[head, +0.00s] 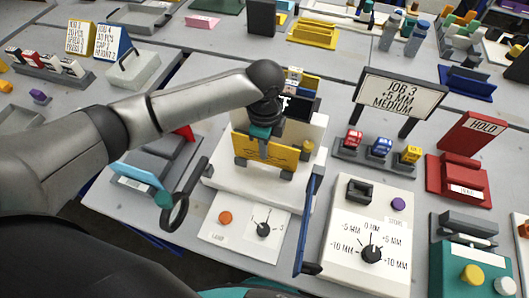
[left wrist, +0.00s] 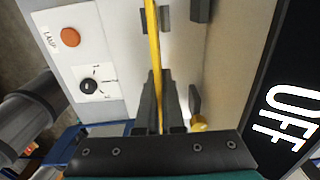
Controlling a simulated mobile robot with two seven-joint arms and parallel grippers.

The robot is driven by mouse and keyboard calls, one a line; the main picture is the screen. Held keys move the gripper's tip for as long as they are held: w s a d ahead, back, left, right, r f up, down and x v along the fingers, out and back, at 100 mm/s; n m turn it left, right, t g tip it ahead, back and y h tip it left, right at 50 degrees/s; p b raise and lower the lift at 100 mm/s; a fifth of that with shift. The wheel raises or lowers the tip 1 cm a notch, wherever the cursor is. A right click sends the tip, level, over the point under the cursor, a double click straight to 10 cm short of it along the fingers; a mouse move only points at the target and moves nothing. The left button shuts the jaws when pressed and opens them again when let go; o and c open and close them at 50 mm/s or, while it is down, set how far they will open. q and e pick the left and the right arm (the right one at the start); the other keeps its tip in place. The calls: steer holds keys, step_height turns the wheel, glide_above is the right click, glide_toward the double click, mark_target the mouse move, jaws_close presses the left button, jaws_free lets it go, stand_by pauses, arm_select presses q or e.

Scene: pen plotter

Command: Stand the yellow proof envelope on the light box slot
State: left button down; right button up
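The yellow proof envelope (head: 280,153) is upright in front of the white light box panel (head: 314,135). My left gripper (head: 263,150) comes from above and is shut on it. In the left wrist view the envelope (left wrist: 153,45) shows edge-on as a thin yellow strip between my left fingers (left wrist: 158,105). Grey slot blocks (head: 286,175) on the light box's white base (head: 255,188) stand around the envelope's lower edge. I cannot tell whether the envelope touches the slot bottom. My right gripper is not in view.
The lamp panel with an orange button (head: 225,217) and dial (head: 263,230) lies in front. A round-handled dark tool (head: 176,212) is at left. A dial box (head: 352,240) and JOB 3 sign (head: 398,97) stand right. A dark display (left wrist: 285,110) reads OFF.

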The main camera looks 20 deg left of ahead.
arm_select(q)
steer(key=shift+f, duration=1)
steer(key=shift+f, duration=0.2)
steer(key=c, duration=1)
jaws_free()
steer(key=shift+c, duration=0.2)
steer(key=shift+r, duration=0.1)
step_height(320, 180, up, 12)
steer(key=shift+r+p, duration=0.15)
steer(key=shift+p, duration=1)
